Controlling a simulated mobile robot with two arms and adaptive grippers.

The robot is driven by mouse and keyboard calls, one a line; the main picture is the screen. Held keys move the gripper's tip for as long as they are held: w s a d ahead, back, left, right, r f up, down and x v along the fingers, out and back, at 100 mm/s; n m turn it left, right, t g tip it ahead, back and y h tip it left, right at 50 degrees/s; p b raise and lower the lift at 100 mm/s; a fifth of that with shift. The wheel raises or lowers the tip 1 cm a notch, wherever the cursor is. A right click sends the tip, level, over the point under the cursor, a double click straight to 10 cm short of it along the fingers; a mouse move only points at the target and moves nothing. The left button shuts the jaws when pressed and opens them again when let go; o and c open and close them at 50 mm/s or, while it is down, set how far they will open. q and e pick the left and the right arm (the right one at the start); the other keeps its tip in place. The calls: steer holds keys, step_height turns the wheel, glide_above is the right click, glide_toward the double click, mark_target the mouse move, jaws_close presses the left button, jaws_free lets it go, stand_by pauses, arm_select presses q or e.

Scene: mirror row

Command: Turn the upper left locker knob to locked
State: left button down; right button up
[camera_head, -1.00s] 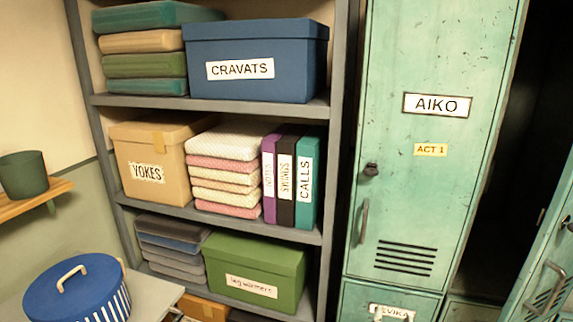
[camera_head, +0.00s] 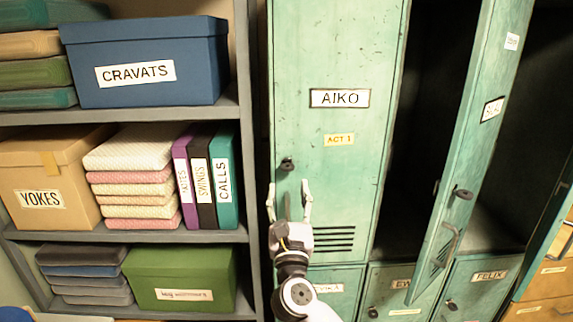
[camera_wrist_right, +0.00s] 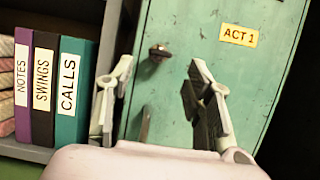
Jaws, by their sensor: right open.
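The upper left locker (camera_head: 340,60) is a green door labelled AIKO with a yellow ACT 1 tag. Its dark knob (camera_head: 287,164) sits near the door's left edge; the knob also shows in the right wrist view (camera_wrist_right: 159,52), between and beyond the fingertips. A vertical handle (camera_wrist_right: 144,125) is below it, partly hidden by my gripper. My right gripper (camera_head: 288,190) is open and empty, just below the knob in the head view, fingers pointing up toward it. It also shows in the right wrist view (camera_wrist_right: 158,75). I see no contact with the knob. My left gripper is out of view.
A grey shelf (camera_head: 130,233) stands left of the lockers, with boxes, folded cloths and binders (camera_head: 203,180). To the right, an open locker door (camera_head: 470,150) juts out. Lower lockers (camera_head: 395,295) sit beneath.

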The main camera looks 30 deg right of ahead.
mark_target(288, 169)
steer(key=p+x, duration=0.1)
steer(key=x, duration=0.5)
steer(key=shift+w+d+r, duration=0.15)
steer(key=shift+w+d, duration=0.1)
steer(key=shift+w, duration=0.05)
steer(key=shift+c, duration=0.6)
jaws_close()
